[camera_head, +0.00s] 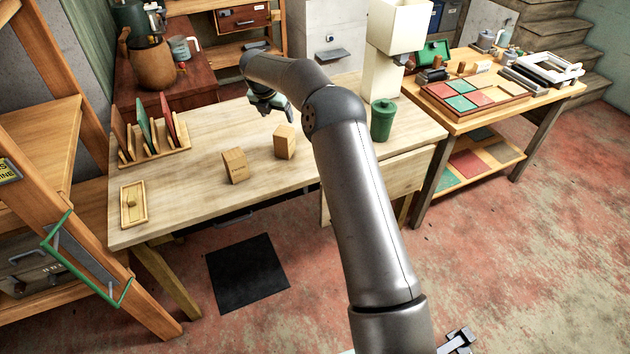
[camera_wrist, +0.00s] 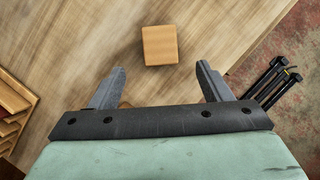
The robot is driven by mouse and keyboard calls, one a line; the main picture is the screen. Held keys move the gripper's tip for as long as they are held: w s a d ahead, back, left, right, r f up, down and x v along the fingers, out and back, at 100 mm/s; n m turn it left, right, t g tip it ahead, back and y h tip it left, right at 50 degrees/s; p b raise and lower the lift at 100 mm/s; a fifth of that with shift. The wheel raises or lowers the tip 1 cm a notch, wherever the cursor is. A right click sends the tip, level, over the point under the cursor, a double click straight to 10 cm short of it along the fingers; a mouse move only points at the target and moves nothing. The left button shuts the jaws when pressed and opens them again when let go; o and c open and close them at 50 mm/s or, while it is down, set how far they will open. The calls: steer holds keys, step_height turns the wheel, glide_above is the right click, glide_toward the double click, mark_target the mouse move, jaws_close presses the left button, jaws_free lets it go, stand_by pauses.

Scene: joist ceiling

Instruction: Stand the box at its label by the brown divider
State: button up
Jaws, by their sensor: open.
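Two light wooden boxes stand on the table: a left box (camera_head: 235,167) with small dark lettering on its front, and a right box (camera_head: 285,142). A slotted wooden rack (camera_head: 158,155) at the table's left holds upright dividers: a brown divider (camera_head: 119,130) leftmost, a green divider (camera_head: 143,125) and a red divider (camera_head: 168,118). My gripper (camera_head: 277,104) is above the table's back part, open and empty. In the wrist view a box (camera_wrist: 160,45) lies beyond the spread fingertips (camera_wrist: 160,72), apart from them; I cannot tell which box it is.
A small wooden tray (camera_head: 133,204) lies at the table's front left corner. A green canister (camera_head: 382,120) and a tall pale machine (camera_head: 385,75) stand at the right. Bare tabletop (camera_head: 205,190) lies between rack and boxes.

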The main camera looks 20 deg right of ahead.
steer(key=s+a+r+m, duration=0.2)
steer(key=s+r+m, duration=0.2)
steer(key=s+r, duration=0.3)
steer(key=s+d+r+m+g, duration=0.1)
steer(key=s+m, duration=0.7)
steer(key=s, duration=0.7)
steer(key=s+d+r+m+g+y, duration=0.1)
steer(key=s+m, duration=0.6)
steer(key=s, duration=0.8)
steer(key=shift+s+d+r+m, duration=0.25)
steer(key=shift+d+r+m, duration=0.25)
steer(key=shift+r, duration=0.3)
steer(key=shift+o, duration=1.1)
steer(key=s+f+m+g+y, duration=0.1)
steer(key=s+f+m, duration=0.3)
steer(key=s+m, duration=0.4)
steer(key=s, duration=0.7)
steer(key=shift+d+y, duration=0.15)
steer(key=shift+y, duration=0.15)
steer(key=shift+s+f, duration=0.2)
steer(key=shift+s, duration=0.05)
steer(key=shift+w+m, duration=0.1)
steer(key=shift+m, duration=0.2)
